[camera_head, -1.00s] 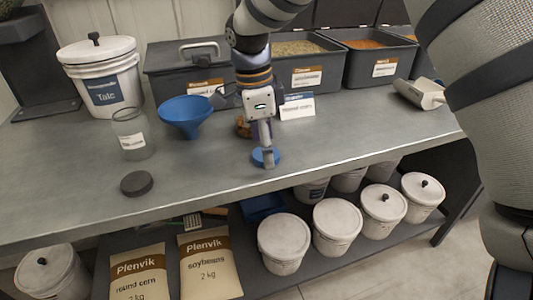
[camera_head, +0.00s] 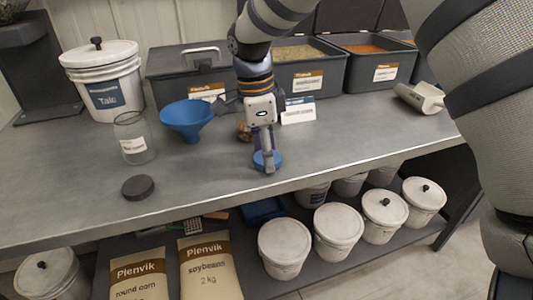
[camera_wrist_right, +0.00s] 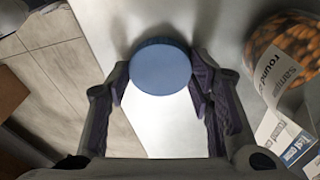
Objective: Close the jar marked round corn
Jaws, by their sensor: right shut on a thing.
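My right gripper (camera_head: 268,160) is near the front edge of the bench, with its fingers pointing down. It is shut on a round blue lid (camera_wrist_right: 160,68), gripped by its sides between the two fingers. The lid also shows in the head view (camera_head: 259,160), low at the bench top; I cannot tell whether it touches the bench. A jar of orange kernels (camera_wrist_right: 284,42), labelled "sample round" as far as it reads, stands to the right in the wrist view, apart from the fingers. In the head view the jar (camera_head: 243,130) is mostly hidden behind my gripper. My left gripper is not in view.
A blue funnel (camera_head: 187,118), an empty clear jar (camera_head: 133,140) and a dark round lid (camera_head: 138,187) are on the left of the bench. A small card (camera_head: 299,111) stands behind my gripper. A scoop (camera_head: 420,97) lies at right. Bins line the back.

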